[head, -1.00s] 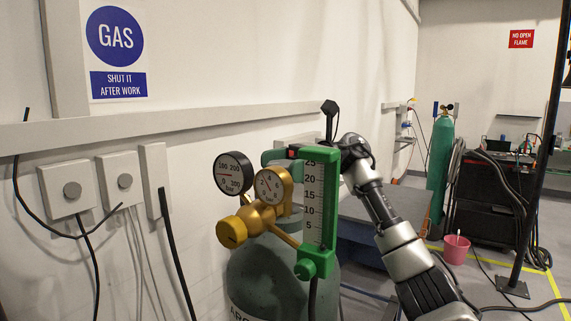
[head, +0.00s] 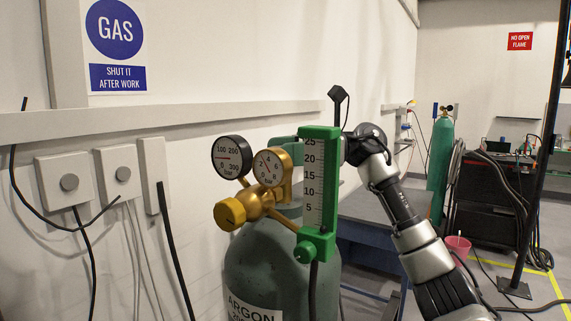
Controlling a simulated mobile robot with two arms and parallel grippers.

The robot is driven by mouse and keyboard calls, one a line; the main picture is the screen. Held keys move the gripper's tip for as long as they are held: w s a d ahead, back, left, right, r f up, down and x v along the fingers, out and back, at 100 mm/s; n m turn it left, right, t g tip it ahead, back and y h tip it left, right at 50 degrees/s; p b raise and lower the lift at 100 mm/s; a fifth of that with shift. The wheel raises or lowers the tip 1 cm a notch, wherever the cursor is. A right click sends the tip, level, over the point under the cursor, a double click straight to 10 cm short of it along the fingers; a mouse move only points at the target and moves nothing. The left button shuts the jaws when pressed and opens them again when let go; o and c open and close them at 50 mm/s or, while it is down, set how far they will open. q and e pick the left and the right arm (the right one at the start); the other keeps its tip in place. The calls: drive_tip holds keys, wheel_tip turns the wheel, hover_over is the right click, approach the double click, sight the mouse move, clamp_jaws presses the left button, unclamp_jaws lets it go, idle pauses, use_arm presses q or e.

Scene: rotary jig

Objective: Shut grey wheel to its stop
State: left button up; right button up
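A green gas cylinder (head: 262,268) marked ARGON stands by the wall with a brass regulator (head: 262,203) on top. I cannot make out the grey wheel; the upright green flow meter (head: 318,185) and the gauges cover much of the cylinder's top. My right gripper (head: 349,148) is at the top of the flow meter, on its right and partly behind it. Its fingertips are hidden, so I cannot see whether it is open or touches anything. My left gripper is not in view.
Wall boxes (head: 65,182) with cables are at the left. A blue-grey bench (head: 385,207) stands behind my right arm.

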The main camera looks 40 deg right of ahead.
drive_tip(key=m+t, duration=0.1)
drive_tip(key=t+h+b, duration=0.1)
drive_tip(key=t, duration=0.1)
drive_tip(key=shift+s+f+m, duration=0.15)
drive_tip(key=shift+m, duration=0.25)
drive_tip(key=shift+m+t+h+b, duration=0.45)
drive_tip(key=shift+m+t+h, duration=0.25)
drive_tip(key=shift+m+t, duration=0.4)
drive_tip(key=m+t+h, duration=0.2)
drive_tip(key=t+h, duration=0.1)
drive_tip(key=m+t+h, duration=0.1)
drive_tip(key=m+t, duration=0.1)
drive_tip(key=shift+s+a+r+h, duration=0.1)
drive_tip(key=shift+r+h, duration=0.15)
drive_tip(key=shift+h, duration=0.05)
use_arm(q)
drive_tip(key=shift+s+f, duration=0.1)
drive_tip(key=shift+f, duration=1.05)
use_arm(e)
drive_tip(key=shift+m+t+h, duration=0.9)
drive_tip(key=shift+m+h, duration=0.3)
drive_tip(key=shift+h, duration=0.8)
drive_tip(key=o, duration=0.9)
drive_tip(key=shift+a, duration=0.1)
drive_tip(key=shift+o, duration=0.2)
